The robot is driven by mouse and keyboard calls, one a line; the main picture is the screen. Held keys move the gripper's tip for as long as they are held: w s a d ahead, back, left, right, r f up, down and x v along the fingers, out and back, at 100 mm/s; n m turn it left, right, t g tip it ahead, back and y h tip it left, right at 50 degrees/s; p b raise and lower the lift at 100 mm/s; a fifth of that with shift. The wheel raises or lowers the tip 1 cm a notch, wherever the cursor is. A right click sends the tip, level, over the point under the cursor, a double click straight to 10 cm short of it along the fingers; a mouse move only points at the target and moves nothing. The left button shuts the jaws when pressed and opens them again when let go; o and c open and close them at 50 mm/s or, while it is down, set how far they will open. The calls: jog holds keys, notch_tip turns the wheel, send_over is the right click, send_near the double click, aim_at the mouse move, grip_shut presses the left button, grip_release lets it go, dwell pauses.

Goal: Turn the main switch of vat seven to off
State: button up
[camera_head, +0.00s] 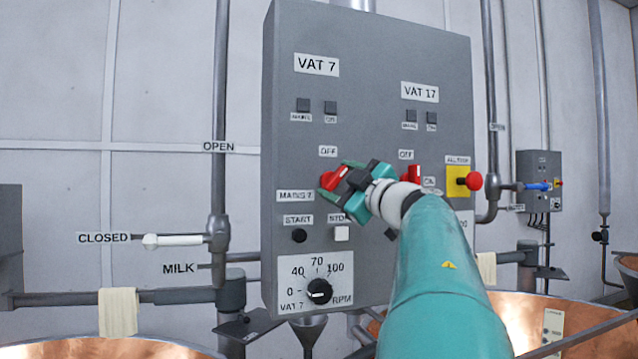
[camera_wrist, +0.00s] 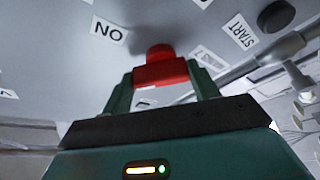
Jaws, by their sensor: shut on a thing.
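The grey control panel (camera_head: 370,100) has a VAT 7 label (camera_head: 317,64) at its upper left. The red main switch of vat seven (camera_head: 334,178) sits below an OFF label (camera_head: 328,151) and above a MAINS 7 label (camera_head: 295,196). Its handle looks slanted, its upper end leaning right. My gripper (camera_head: 345,190) is shut on this switch. In the wrist view the red switch (camera_wrist: 160,68) is between the two fingers of my gripper (camera_wrist: 158,88). An ON label (camera_wrist: 108,30) appears upside down beside it. My gripper hides part of the switch in the head view.
The red VAT 17 switch (camera_head: 414,173) is close to the right of my wrist. A red emergency button on a yellow plate (camera_head: 458,182) is farther right. Below are a black START button (camera_head: 299,236) and an RPM dial (camera_head: 319,291). Copper vats (camera_head: 100,348) stand low.

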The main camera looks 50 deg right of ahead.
jog(key=n, duration=0.2)
jog(key=n+g+y, duration=0.1)
jog(key=n, duration=0.1)
jog(key=shift+a+r+y, duration=0.1)
jog(key=shift+r+y, duration=0.1)
jog(key=shift+y, duration=0.1)
jog(key=n, duration=0.2)
jog(key=n+g, duration=0.1)
jog(key=n, duration=0.2)
jog(key=shift+a+r+g+y, duration=0.1)
jog(key=shift+g+y, duration=0.2)
jog(key=shift+y, duration=0.1)
jog(key=o, duration=1)
jog(key=shift+a, duration=0.15)
jog(key=shift+d, duration=0.25)
jog(key=s, duration=0.4)
jog(key=s+a, duration=0.1)
jog(key=s, duration=0.4)
jog(key=s+a, duration=0.1)
jog(key=s, duration=0.3)
jog(key=shift+s, duration=0.3)
